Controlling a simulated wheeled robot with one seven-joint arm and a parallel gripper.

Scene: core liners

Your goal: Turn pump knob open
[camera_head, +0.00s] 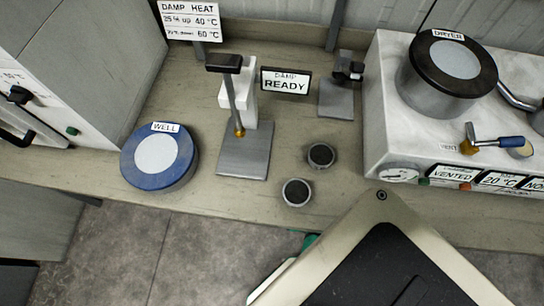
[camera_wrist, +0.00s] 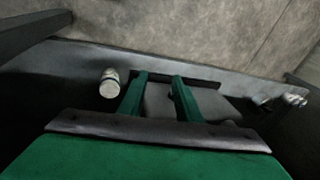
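My gripper (camera_wrist: 160,79) shows in the wrist view with its two green fingers apart and nothing seen between them. A pale round knob-like cylinder (camera_wrist: 109,84) stands just left of the fingers, apart from them. Smaller metal fittings (camera_wrist: 290,98) show at the right of that view. I cannot tell whether either is the pump knob; no label for a pump is readable. In the head view, my arm covers the lower right, and only a bit of green shows beside it. The white dryer unit (camera_head: 375,130) has a blue-handled vent valve (camera_head: 505,141).
The bench (camera_head: 240,200) holds a blue-rimmed well (camera_head: 160,156), a grey-based press stand (camera_head: 244,150), two small dark-topped cups (camera_head: 297,192) and a sign reading READY (camera_head: 286,81). A grey cabinet (camera_head: 90,60) stands at the left. Floor (camera_head: 180,260) shows in front.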

